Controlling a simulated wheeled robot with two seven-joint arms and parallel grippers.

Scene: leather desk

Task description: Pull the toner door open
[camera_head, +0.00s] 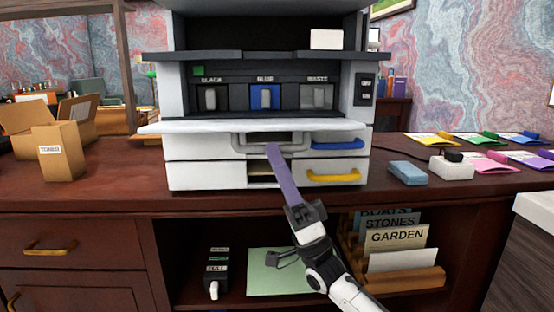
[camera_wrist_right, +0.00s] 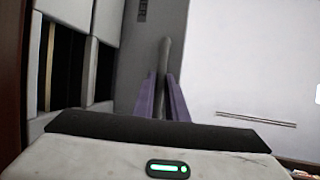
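The white printer stands on the desk. Its toner door (camera_head: 200,127) is swung down and juts out nearly level, seen almost edge-on. The bay above it is exposed, with slots marked black (camera_head: 210,98), blue (camera_head: 264,96) and waste (camera_head: 316,96). The door's grey handle (camera_head: 240,147) hangs under its front edge and shows as a bar in the right wrist view (camera_wrist_right: 165,58). My right gripper (camera_head: 272,150) reaches up from below, its purple fingers on both sides of the bar, appearing closed on it. My left gripper is not in view.
Below the door are drawers with a blue handle (camera_head: 338,144) and a yellow handle (camera_head: 333,175). A toner box (camera_head: 58,152) stands left. A blue block (camera_head: 408,173) and colored packets (camera_head: 430,139) lie right. A shelf below holds a folder rack (camera_head: 425,279).

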